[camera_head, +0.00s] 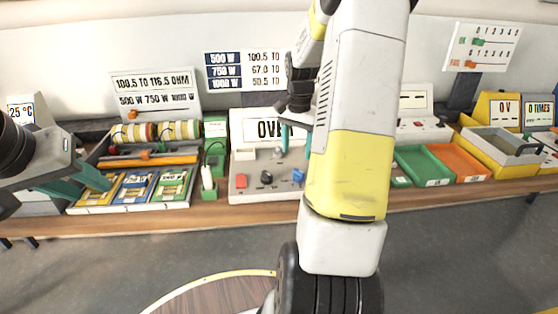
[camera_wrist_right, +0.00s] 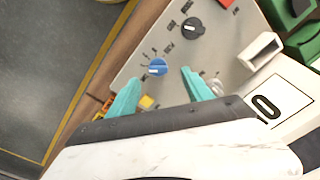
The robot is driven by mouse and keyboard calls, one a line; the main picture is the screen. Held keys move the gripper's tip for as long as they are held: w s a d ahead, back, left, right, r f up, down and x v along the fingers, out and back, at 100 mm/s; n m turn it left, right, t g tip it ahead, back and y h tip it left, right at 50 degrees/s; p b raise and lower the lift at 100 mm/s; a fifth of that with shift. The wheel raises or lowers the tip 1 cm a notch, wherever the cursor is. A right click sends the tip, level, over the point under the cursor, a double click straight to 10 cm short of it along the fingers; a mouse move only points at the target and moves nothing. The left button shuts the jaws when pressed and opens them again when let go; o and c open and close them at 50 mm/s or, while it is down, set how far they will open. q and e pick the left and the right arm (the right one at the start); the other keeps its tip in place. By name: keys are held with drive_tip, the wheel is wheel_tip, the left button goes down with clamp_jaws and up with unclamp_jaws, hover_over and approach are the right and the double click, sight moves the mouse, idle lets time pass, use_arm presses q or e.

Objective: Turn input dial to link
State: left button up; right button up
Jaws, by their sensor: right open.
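The grey instrument panel (camera_head: 250,184) stands mid-bench with a red button (camera_head: 241,182), a black dial (camera_head: 266,177) and a blue dial (camera_head: 298,176). In the right wrist view, the blue dial (camera_wrist_right: 157,69) and black dial (camera_wrist_right: 192,27) have small labels too hard to read, so I cannot tell which is the input dial. My right gripper (camera_wrist_right: 158,80) is open, its teal fingertips on either side of the blue dial, apparently not touching it. In the head view my right arm hides part of the panel. My left gripper (camera_head: 92,187) is open over the card tray.
A yellow button (camera_wrist_right: 147,102) and a silver knob (camera_wrist_right: 217,88) sit near my right fingers. The card tray (camera_head: 130,208) lies left on the bench. Green (camera_head: 420,166) and orange (camera_head: 460,163) trays are at right. The floor in front is clear.

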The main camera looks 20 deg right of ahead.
sight(299, 170)
drive_tip(key=shift+w+d+f+m, duration=0.15)
drive_tip(key=shift+d+f, duration=0.2)
drive_tip(key=shift+f, duration=0.2)
drive_tip(key=shift+w+d+f+m, duration=0.15)
drive_tip(key=shift+d+f, duration=0.2)
drive_tip(key=shift+f, duration=0.2)
wheel_tip(299, 170, down, 8)
drive_tip(key=shift+s+r, duration=0.1)
drive_tip(key=shift+r, duration=0.1)
clamp_jaws()
drive_tip(key=n, duration=0.3)
drive_tip(key=shift+n, duration=2.4)
